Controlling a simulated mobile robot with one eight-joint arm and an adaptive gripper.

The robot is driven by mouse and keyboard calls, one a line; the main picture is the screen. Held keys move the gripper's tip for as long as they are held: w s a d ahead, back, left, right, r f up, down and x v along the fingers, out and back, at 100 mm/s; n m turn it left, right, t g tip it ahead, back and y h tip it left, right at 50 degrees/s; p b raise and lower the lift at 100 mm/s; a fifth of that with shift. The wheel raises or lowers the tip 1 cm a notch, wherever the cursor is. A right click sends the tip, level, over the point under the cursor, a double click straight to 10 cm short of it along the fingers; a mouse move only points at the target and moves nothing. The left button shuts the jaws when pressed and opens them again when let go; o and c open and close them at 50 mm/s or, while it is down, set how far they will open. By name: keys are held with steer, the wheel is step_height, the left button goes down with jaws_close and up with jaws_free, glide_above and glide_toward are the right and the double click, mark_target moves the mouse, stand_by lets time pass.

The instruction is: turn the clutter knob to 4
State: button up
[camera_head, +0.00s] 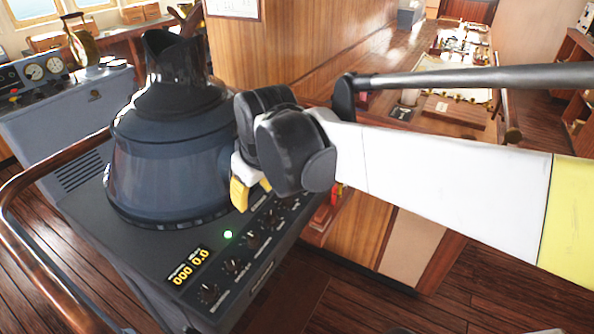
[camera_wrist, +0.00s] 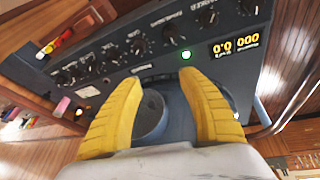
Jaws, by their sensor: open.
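The grey radar console (camera_head: 160,258) carries a row of small black knobs along its sloped panel, among them one near the display (camera_head: 208,292) and one farther up the row (camera_head: 254,240). The wrist view shows the same row, with knobs (camera_wrist: 168,30) and (camera_wrist: 137,43) above the fingers. The labels are too small to read, so I cannot tell which is the clutter knob or its setting. My gripper (camera_wrist: 160,82) has two yellow fingers spread apart with no knob between them. In the head view its yellow finger (camera_head: 240,193) hangs over the panel, beside the hood.
A large dark viewing hood (camera_head: 172,160) stands on the console close to my gripper. A lit green lamp (camera_head: 228,234) and a yellow digital display (camera_head: 190,267) sit by the knobs. A handrail (camera_head: 22,180) curves around the left side. A wooden chart table stands behind my arm.

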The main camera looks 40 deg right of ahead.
steer(key=w+d+f+n+g+p, duration=0.1)
steer(key=w+d+g+p, duration=0.2)
steer(key=d, duration=0.7)
steer(key=w+d+f+n+g+p, duration=0.1)
steer(key=w+d+f+p, duration=0.15)
steer(key=w+d, duration=0.55)
steer(key=shift+n+g+y, duration=0.3)
steer(key=shift+y, duration=0.1)
steer(key=d+f, duration=0.1)
steer(key=f, duration=0.2)
steer(key=s+d+f+b, duration=0.1)
steer(key=f, duration=0.2)
steer(key=s+d+f, duration=0.1)
steer(key=f, duration=0.2)
steer(key=shift+f, duration=0.2)
steer(key=shift+f+b, duration=0.3)
steer(key=shift+f, duration=0.35)
jaws_close()
